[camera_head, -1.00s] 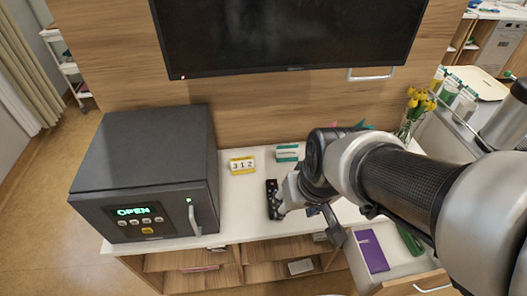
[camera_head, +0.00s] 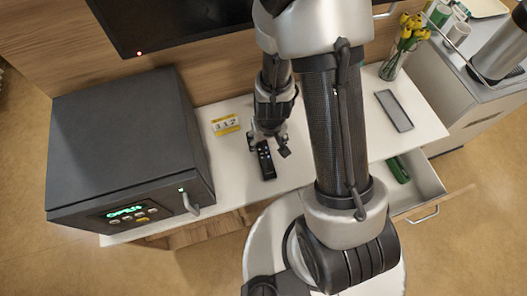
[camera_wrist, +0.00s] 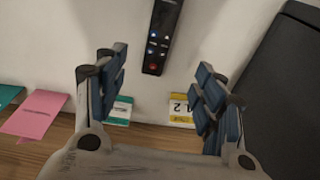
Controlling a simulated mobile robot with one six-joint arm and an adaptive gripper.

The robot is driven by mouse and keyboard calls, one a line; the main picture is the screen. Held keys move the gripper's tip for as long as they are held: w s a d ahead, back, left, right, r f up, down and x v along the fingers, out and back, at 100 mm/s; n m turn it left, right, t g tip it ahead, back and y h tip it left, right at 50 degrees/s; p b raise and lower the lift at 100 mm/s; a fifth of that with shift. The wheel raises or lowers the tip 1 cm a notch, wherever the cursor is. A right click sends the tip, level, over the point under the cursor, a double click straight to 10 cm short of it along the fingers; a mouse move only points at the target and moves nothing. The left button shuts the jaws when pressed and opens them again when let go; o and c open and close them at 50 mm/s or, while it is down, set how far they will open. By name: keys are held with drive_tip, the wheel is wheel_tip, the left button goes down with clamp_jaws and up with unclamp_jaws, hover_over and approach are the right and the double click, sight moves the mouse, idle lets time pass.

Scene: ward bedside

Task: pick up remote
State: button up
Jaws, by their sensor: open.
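The remote (camera_head: 266,161) is slim and black and lies on the white counter top (camera_head: 231,162) to the right of the safe. It also shows in the wrist view, where the remote (camera_wrist: 162,38) lies beyond the fingertips, between their lines, with its upper end cut off by the frame. My gripper (camera_head: 268,142) is over the near counter, just above the remote's back end in the head view. In the wrist view my gripper (camera_wrist: 160,80) has its two blue-padded fingers spread wide, with nothing between them.
A dark safe (camera_head: 125,150) reading OPEN stands at left. A yellow-and-white number card (camera_head: 225,125) stands behind. A pink card (camera_wrist: 36,113) and a teal card (camera_wrist: 118,110) show in the wrist view. A grey flat object (camera_head: 394,111), yellow flowers (camera_head: 408,38) and an open drawer (camera_head: 425,183) are at right.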

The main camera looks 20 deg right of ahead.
drive_tip(key=b, duration=0.5)
hover_over(265, 156)
drive_tip(key=f, duration=0.9)
drive_tip(key=shift+s+a+f, duration=0.15)
drive_tip(key=shift+s+f, duration=0.1)
drive_tip(key=shift+s, duration=0.15)
drive_tip(key=f, duration=0.1)
drive_tip(key=f+b, duration=0.1)
drive_tip(key=f, duration=0.1)
drive_tip(key=f+b, duration=0.1)
drive_tip(key=f, duration=0.1)
drive_tip(key=shift+w+f, duration=0.15)
drive_tip(key=shift+w, duration=0.1)
drive_tip(key=shift+c, duration=0.5)
drive_tip(key=c, duration=1.1)
